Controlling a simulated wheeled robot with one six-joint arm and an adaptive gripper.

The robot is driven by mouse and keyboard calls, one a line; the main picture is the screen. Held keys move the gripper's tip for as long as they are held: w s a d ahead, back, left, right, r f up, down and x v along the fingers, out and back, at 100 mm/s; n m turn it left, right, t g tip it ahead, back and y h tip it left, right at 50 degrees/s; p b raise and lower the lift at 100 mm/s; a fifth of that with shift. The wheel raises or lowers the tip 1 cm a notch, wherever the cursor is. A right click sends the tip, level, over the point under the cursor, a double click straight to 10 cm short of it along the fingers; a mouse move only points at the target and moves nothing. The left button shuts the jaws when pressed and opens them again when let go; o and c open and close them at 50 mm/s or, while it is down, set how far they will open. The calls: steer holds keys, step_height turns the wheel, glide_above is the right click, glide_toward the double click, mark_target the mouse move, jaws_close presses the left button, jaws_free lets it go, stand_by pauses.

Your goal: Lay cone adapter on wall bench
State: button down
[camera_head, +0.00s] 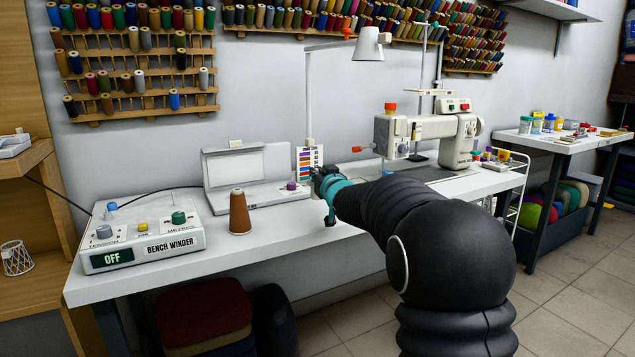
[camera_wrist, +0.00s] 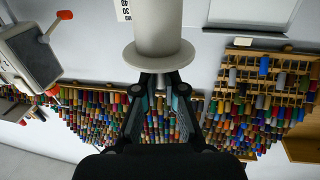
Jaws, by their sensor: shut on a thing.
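My gripper (camera_wrist: 159,84) is shut on a cream flanged cylinder, which looks like the cone adapter (camera_wrist: 160,28). In the wrist view its wide flange lies against the fingertips and its body extends beyond them, out of the top of the frame. In the head view my gripper (camera_head: 326,186) is above the back middle of the long white wall bench (camera_head: 200,266); the adapter cannot be made out there, as my gripper and arm hide that area. Whether it touches anything is not clear.
On the bench stand a bench winder (camera_head: 143,238) reading OFF, a brown cone (camera_head: 240,212), an open grey case (camera_head: 247,178), a colour card (camera_head: 308,160) and a sewing machine (camera_head: 430,135). A lamp (camera_head: 369,45) hangs above. The bench front right of the brown cone looks clear.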

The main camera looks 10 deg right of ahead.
steer(key=shift+f, duration=0.8)
steer(key=shift+f, duration=0.1)
